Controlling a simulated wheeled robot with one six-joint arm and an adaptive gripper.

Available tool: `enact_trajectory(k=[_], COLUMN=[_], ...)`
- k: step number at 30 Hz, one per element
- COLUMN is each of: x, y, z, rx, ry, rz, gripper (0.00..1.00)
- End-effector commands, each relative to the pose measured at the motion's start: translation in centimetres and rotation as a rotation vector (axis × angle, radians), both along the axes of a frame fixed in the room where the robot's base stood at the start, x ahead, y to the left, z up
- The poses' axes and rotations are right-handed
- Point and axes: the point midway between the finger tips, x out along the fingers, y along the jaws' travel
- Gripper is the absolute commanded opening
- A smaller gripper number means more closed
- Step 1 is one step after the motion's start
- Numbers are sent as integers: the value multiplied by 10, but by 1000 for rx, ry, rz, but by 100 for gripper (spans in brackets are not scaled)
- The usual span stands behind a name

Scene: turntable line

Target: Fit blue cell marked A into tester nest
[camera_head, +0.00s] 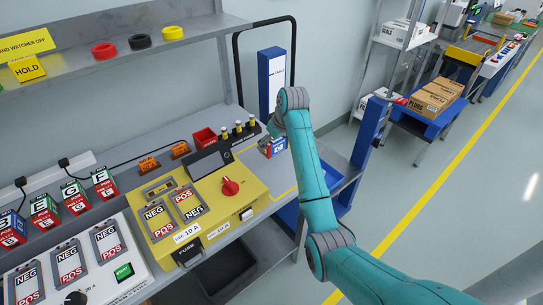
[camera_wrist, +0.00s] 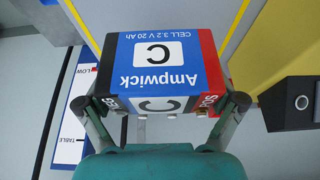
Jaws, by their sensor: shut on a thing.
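My gripper (camera_head: 268,148) is shut on a blue cell (camera_head: 279,146), held at the right end of the bench. In the wrist view my gripper (camera_wrist: 168,108) has its fingers on both ends of this cell (camera_wrist: 150,80). The cell is blue with a black NEG end and a red POS end, and its label reads Ampwick and C, not A. The yellow tester (camera_head: 248,190) has two nests marked NEG and POS in opposite orders, a red knob and a dark screen. A white tester (camera_head: 130,253) at lower left has several NEG/POS nests. No cell marked A is readable.
A red bin (camera_head: 204,138), orange pieces (camera_head: 149,163) and a dark rack with yellow-topped items (camera_head: 240,132) line the back. A shelf (camera_head: 120,55) overhangs the bench.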

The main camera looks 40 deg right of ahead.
Motion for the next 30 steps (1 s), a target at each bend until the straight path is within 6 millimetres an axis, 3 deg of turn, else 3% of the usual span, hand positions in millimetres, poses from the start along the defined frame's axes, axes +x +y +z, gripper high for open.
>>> enact_trajectory(k=[15, 27, 28, 30], x=[0, 0, 0, 0], y=[0, 0, 0, 0], z=[-61, -64, -66, -65], rx=[-1, -1, 0, 0], ry=[-1, -2, 0, 0], rz=[0, 0, 0, 0], gripper=[33, 33, 96, 100])
